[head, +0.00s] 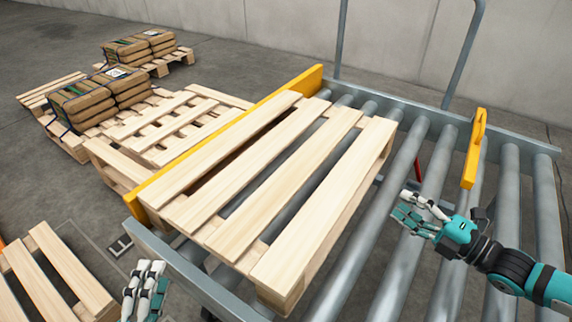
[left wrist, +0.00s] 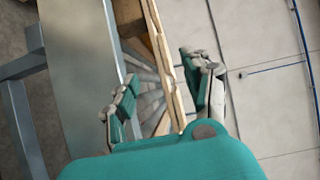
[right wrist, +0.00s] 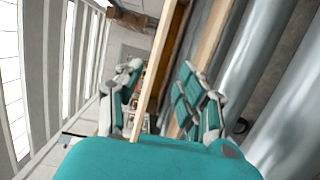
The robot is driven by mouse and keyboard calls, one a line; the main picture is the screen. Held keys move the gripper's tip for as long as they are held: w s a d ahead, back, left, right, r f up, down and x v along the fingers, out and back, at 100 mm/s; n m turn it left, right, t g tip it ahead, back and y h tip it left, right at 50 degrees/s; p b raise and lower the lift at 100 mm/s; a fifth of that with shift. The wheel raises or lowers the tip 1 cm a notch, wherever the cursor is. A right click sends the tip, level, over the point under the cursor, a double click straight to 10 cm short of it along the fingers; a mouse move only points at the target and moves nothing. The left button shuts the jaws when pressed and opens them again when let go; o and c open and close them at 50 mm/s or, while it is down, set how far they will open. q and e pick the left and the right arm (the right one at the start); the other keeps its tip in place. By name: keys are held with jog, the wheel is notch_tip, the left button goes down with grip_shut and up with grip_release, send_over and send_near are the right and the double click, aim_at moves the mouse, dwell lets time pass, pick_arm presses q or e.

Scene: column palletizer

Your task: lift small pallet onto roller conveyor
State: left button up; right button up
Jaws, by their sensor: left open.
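The small wooden pallet (head: 285,170) lies on the rollers of the roller conveyor (head: 418,150), its far left side along the yellow side rail (head: 240,120). My left gripper (head: 146,280) is open near the pallet's near left corner, apart from it. In the left wrist view the pallet's edge (left wrist: 172,75) shows between and beyond the open fingers. My right gripper (head: 412,210) is above the rollers, right of the pallet and apart from it. In the right wrist view its fingers (right wrist: 155,100) are spread, with a pallet board (right wrist: 160,65) beyond them.
A yellow stop (head: 474,150) stands on the conveyor's right part. Pallets with strapped brown sacks (head: 100,98) stand at the back left. An empty pallet stack (head: 165,130) is beside the conveyor, and another pallet (head: 50,275) is at the lower left. Rollers at the right are bare.

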aim_at(184, 204)
pick_arm(q)
jog(key=w, duration=1.7)
jog(key=shift+d+f, duration=0.15)
jog(key=shift+d, duration=0.15)
pick_arm(e)
jog(key=x, duration=1.7)
pick_arm(q)
jog(key=c, duration=0.9)
pick_arm(e)
grip_shut()
pick_arm(q)
grip_shut()
jog(key=shift+r, duration=0.3)
pick_arm(e)
jog(key=shift+w+r, duration=0.1)
jog(key=shift+r, duration=0.3)
